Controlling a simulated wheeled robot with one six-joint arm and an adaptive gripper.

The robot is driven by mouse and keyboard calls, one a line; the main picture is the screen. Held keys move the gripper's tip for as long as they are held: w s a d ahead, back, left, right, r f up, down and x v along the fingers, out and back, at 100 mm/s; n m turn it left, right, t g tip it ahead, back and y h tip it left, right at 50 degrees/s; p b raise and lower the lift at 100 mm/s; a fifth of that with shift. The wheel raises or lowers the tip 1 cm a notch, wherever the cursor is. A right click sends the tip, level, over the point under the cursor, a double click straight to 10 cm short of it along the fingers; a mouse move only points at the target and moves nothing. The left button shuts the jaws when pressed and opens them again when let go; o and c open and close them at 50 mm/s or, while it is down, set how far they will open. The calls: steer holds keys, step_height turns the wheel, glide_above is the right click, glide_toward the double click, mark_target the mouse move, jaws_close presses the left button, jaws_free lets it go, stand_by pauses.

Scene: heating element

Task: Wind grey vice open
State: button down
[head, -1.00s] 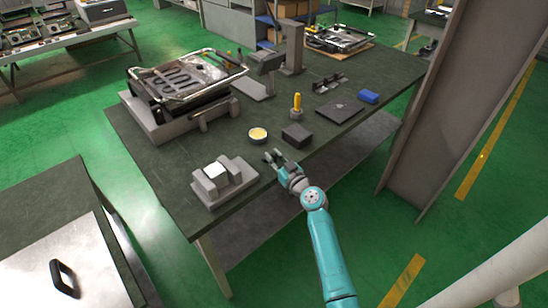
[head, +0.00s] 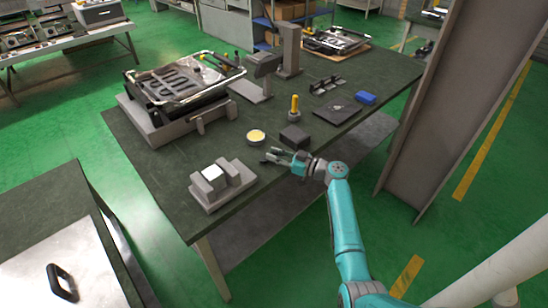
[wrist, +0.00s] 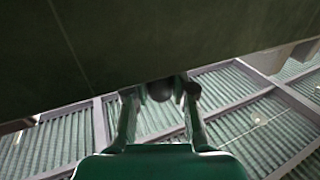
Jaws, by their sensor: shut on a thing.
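The grey vice (head: 231,190) stands at the near left corner of the dark green bench. A white-topped block (head: 212,172) sits at its jaws. My gripper (head: 270,158) is at the bench's front edge, to the right of the vice, with its fingers pointing left. In the wrist view my gripper (wrist: 160,100) has its fingers closed around a small dark round knob (wrist: 160,90). Whether this knob belongs to the vice cannot be seen. A dark flat surface fills the top of the wrist view.
A yellow-topped round tin (head: 256,136) and a dark block (head: 294,136) stand just behind my gripper. A heating-element fixture (head: 180,95) stands behind. A steel column (head: 455,100) rises at right.

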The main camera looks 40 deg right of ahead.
steer(key=shift+w+d+n+g+y, duration=0.2)
steer(key=shift+n+g+y, duration=0.5)
steer(key=shift+y, duration=0.3)
steer(key=shift+w+d+n+g+y, duration=0.2)
steer(key=shift+n+g+y, duration=0.3)
steer(key=shift+n+y, duration=0.4)
steer(key=c, duration=0.9)
jaws_free()
steer(key=shift+c, duration=0.2)
steer(key=v, duration=1.2)
steer(key=shift+d, duration=0.15)
steer(key=shift+w+f, duration=0.15)
